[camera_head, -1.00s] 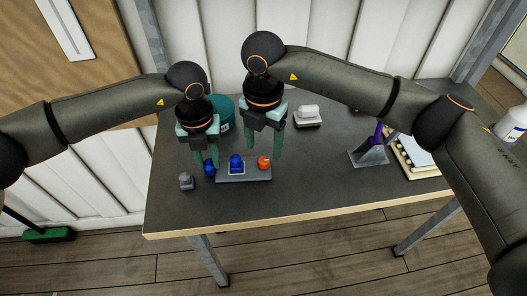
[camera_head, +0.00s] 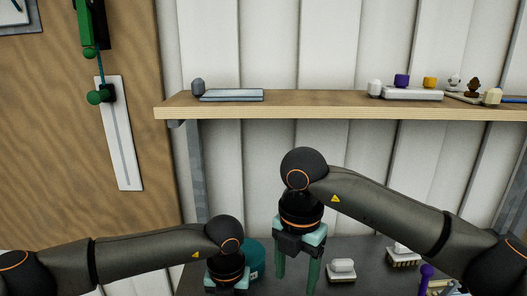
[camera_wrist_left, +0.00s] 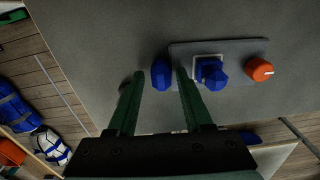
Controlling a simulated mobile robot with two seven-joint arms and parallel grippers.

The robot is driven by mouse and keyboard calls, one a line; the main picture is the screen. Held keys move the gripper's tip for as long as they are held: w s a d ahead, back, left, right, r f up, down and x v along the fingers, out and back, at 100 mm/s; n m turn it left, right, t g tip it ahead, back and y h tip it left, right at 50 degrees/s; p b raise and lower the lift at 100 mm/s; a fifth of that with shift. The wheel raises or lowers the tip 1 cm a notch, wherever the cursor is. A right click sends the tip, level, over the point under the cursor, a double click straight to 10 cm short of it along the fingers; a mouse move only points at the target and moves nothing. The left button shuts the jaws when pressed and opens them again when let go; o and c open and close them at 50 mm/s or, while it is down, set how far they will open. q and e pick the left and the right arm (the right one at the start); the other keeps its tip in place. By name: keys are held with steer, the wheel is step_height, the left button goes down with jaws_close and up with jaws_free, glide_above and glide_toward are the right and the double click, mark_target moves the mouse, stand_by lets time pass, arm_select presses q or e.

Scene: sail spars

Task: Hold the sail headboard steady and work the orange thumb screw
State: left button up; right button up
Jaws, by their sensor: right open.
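In the left wrist view, the grey headboard plate (camera_wrist_left: 240,48) lies flat on the dark table. It carries a blue knob on a pale square base (camera_wrist_left: 211,73) and the orange thumb screw (camera_wrist_left: 260,69) with a pale mark near its right end. A blue rounded piece (camera_wrist_left: 161,73) sits at the plate's left end. My left gripper (camera_wrist_left: 160,84) is open, its green fingertips either side of that blue piece with gaps showing. In the head view my right gripper (camera_head: 296,278) is open and empty, pointing down over the table. The headboard is out of the head view.
A wooden shelf (camera_head: 330,106) on the wall holds a pale blue flat case (camera_head: 231,95), a pale block (camera_head: 411,93) and small coloured pieces. On the table are a teal tub (camera_head: 253,258), a pale brush (camera_head: 342,268) and a purple-handled thing (camera_head: 426,272).

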arm_select(q)
steer(key=shift+o, duration=0.8)
steer(key=shift+r, duration=0.1)
step_height(320, 180, up, 12)
steer(key=shift+s, duration=0.1)
